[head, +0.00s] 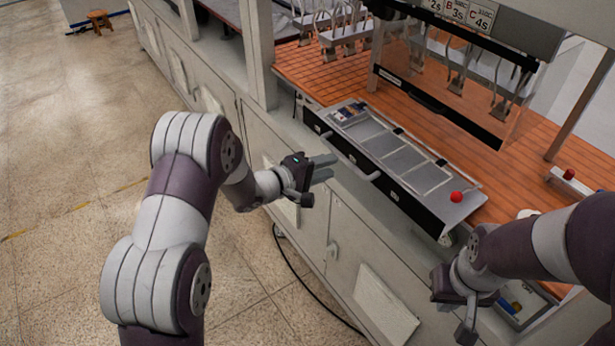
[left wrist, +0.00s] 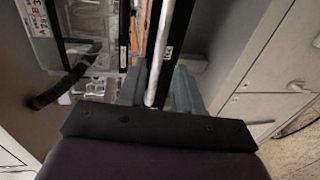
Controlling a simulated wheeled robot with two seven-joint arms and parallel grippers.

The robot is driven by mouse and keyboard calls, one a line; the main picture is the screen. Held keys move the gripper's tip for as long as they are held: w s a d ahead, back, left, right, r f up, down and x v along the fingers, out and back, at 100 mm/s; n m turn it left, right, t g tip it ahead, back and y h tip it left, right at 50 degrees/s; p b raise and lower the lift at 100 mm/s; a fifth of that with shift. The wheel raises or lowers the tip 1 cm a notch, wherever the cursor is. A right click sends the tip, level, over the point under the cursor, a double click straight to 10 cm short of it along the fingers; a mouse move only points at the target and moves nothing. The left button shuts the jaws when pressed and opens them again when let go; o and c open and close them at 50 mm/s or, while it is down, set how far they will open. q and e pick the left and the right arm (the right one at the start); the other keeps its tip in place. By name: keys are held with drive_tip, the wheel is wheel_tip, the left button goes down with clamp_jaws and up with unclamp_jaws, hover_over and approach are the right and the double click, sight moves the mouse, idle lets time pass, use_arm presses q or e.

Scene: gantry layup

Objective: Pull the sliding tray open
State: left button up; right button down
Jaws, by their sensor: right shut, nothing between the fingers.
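The sliding tray (head: 409,158) has a black front panel (head: 418,208) with a pale bar handle (head: 352,160). It is set in the orange worktop, and its long compartments show from above. My left gripper (head: 332,167) is in front of the panel, level with the handle, fingers pointing at it. In the left wrist view the pale handle bar (left wrist: 159,55) runs between the two spread fingers (left wrist: 158,88). I cannot tell whether either finger touches it. My right gripper (head: 463,322) is shut and empty, low at the right, away from the handle.
A red knob (head: 457,197) is at the tray's right end. A clear tilted panel (head: 450,85) stands behind the tray. Grey cabinets (head: 285,170) run below the worktop. The floor (head: 60,130) at the left is open; a dark cable (head: 300,280) lies by the cabinets.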

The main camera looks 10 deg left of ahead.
use_arm(q)
drive_tip(key=b+v, duration=0.1)
drive_tip(key=v, duration=0.6)
